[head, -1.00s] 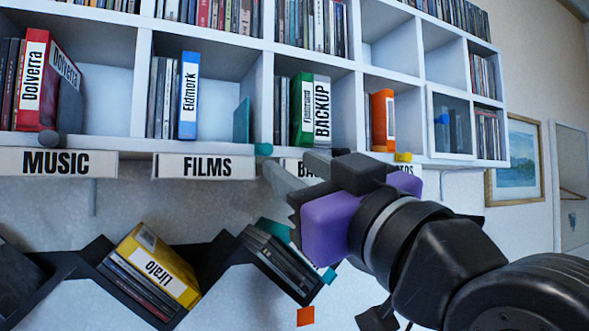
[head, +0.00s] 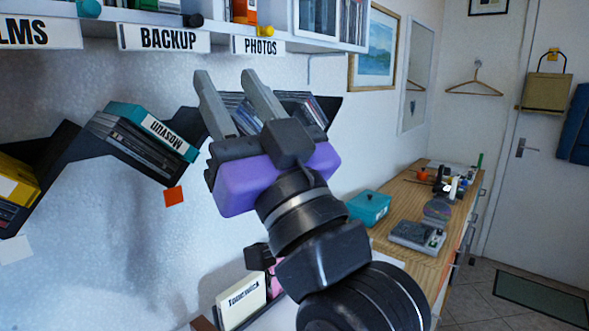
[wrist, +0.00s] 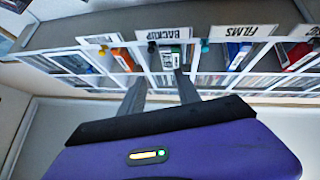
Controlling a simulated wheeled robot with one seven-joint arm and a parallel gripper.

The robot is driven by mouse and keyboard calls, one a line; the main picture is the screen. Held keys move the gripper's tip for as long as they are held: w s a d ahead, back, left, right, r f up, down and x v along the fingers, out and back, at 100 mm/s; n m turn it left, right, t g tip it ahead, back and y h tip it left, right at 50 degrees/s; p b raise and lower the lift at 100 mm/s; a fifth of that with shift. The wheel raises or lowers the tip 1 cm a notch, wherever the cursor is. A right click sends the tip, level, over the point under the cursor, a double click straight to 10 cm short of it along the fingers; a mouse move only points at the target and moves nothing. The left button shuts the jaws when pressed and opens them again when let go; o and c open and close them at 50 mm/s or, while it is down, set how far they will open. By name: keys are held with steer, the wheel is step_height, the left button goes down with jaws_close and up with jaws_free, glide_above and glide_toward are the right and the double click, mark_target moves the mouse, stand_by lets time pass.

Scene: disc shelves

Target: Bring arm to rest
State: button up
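My gripper (head: 238,100) is raised in front of the wall in the head view, below the PHOTOS sign (head: 258,46). Its two grey fingers point up and stand apart with nothing between them. In the wrist view the fingers (wrist: 160,92) also stand apart and empty, pointing toward the cube shelf (wrist: 95,70). The BACKUP sign (wrist: 163,34) shows just beyond them. The fingers hide part of the discs on the dark zigzag rack behind.
The dark zigzag rack (head: 80,150) holds discs and a teal case (head: 152,130) on the wall. At right, a wooden desk (head: 455,225) carries a teal box (head: 369,208) and a grey device (head: 417,237). A cream case (head: 241,300) stands low, near my arm. Floor shows before the door.

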steer(key=s+d+f+m+t+h, duration=0.1)
steer(key=s+d+f+m+h, duration=0.3)
steer(key=f, duration=0.6)
steer(key=s+d+f+h, duration=0.1)
steer(key=d+f+h, duration=0.2)
steer(key=d+f, duration=0.55)
steer(key=s+d+f+m+t+h, duration=0.1)
steer(key=s+d+f+m+h, duration=0.2)
steer(key=f, duration=0.8)
steer(key=s+d+f+g+h, duration=0.2)
steer(key=s+d+f, duration=0.3)
steer(key=s+f, duration=0.4)
steer(key=s+d+f+g+h, duration=0.3)
steer(key=s+f, duration=0.7)
steer(key=s, duration=0.7)
steer(key=d+g, duration=0.2)
steer(key=d, duration=0.1)
steer(key=shift+s+f+m+g, duration=0.25)
steer(key=shift+f+m+g, duration=0.05)
steer(key=shift+m, duration=0.1)
